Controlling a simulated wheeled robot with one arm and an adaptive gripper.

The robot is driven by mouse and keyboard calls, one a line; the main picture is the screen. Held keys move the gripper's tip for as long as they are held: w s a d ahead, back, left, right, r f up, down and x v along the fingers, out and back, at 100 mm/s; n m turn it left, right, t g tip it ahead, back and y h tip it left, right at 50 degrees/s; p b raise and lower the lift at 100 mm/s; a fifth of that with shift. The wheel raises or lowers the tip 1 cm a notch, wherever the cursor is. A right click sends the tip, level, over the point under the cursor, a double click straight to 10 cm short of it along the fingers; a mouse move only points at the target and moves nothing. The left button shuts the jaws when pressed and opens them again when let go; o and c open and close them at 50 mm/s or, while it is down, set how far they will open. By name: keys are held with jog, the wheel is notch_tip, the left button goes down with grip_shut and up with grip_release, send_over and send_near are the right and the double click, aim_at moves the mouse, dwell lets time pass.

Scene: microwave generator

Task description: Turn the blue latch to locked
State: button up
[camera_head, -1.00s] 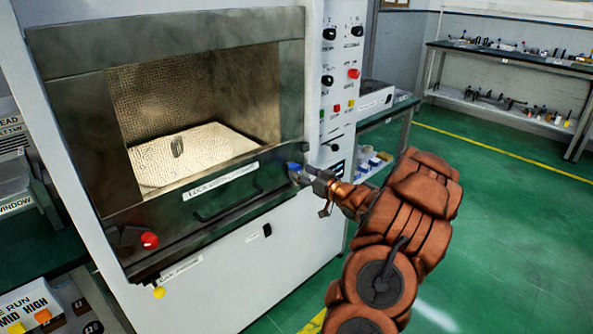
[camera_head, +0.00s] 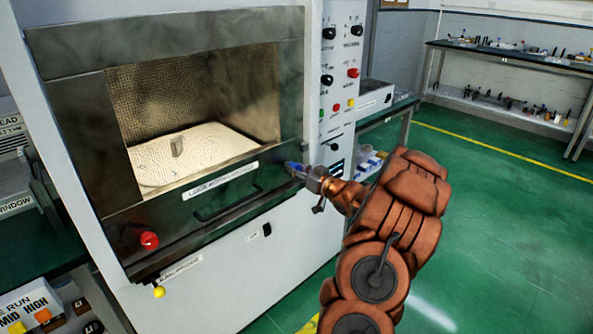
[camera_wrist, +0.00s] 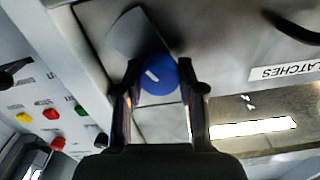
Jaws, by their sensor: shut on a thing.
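The blue latch (camera_wrist: 159,76) is a round blue knob with a white mark, at the right side of the microwave door. A grey flap-like plate (camera_wrist: 138,32) adjoins it in the wrist view. In the head view the latch (camera_head: 293,167) is a small blue patch at my gripper's tip. My gripper (camera_head: 302,171) reaches it from the right. In the wrist view the two fingers of my gripper (camera_wrist: 160,88) stand on either side of the knob and are shut on it. The lettering around the latch is not readable.
The door (camera_head: 150,215) has a dark handle below its window. A red knob (camera_head: 149,240) is at its lower left. The control panel (camera_head: 340,100) with knobs and buttons rises just right of the door. Green floor is clear at the right.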

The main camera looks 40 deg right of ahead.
jog(key=shift+a, duration=0.1)
jog(key=c, duration=0.4)
